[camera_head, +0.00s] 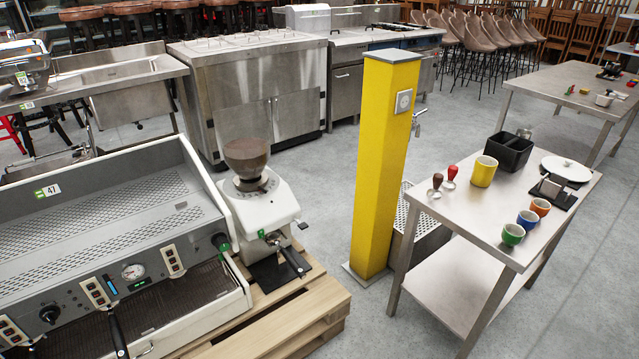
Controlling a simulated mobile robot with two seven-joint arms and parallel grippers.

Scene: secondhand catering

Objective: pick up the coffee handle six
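A black coffee handle (293,260) sticks out below the spout of the white grinder (262,208). Another black handle (118,336) hangs at the front of the silver espresso machine (150,262), near the bottom edge of the view. A dark knob-like part with green on it (221,244) shows at the machine's right end. I cannot read a number six on any handle, so I cannot tell which one is six. Neither of my grippers is in the head view.
A steel table (455,208) holds two tampers, a yellow pot (482,172), a black bin (508,152) and small coloured cups. Floor between pallet and table is partly clear.

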